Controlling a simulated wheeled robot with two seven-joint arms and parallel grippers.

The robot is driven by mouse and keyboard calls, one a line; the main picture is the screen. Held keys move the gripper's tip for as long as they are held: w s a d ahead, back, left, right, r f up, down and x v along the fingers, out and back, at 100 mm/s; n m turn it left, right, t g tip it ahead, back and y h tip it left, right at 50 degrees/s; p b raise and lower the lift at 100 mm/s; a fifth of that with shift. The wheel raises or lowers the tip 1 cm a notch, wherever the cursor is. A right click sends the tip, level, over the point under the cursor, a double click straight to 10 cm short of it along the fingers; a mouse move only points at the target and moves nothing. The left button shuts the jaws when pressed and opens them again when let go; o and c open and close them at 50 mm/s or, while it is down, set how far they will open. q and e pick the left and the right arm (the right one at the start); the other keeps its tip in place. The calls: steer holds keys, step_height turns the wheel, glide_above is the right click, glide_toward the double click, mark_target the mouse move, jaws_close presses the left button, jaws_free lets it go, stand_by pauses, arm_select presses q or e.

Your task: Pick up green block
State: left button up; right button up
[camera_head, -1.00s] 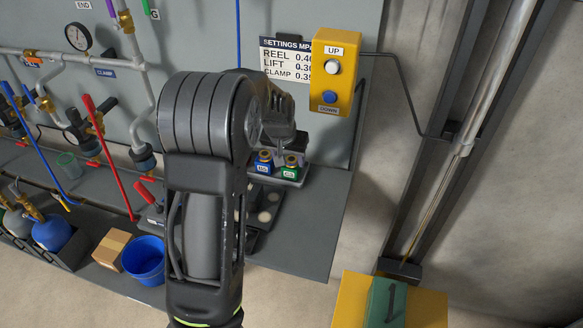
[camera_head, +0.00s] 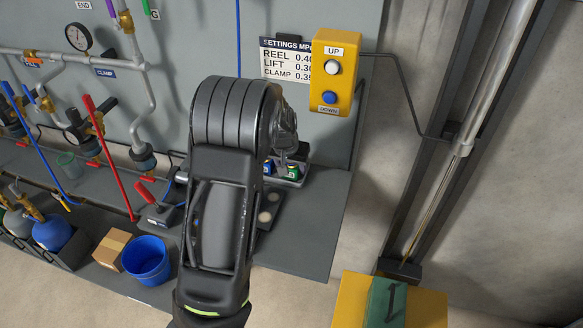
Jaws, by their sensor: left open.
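A small green block (camera_head: 292,171) with a brass-coloured top stands in a small tray (camera_head: 296,182) on the grey bench. A similar blue block (camera_head: 267,168) stands just left of it and is partly hidden by my arm. My left gripper (camera_head: 283,160) shows only in part behind my dark arm, just above and beside the green block. It is open; I cannot tell whether a finger touches the block. My right gripper is not in view.
A yellow box with UP and DOWN buttons (camera_head: 346,50) hangs on the panel above the tray. A settings sign (camera_head: 272,61) is beside it. Pipes, valves and a red lever (camera_head: 110,160) stand left. A blue bucket (camera_head: 146,258) is lower left.

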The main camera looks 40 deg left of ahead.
arm_select(q)
steer(key=shift+c, duration=0.3)
jaws_close()
steer(key=shift+r, duration=0.1)
stand_by(0.4)
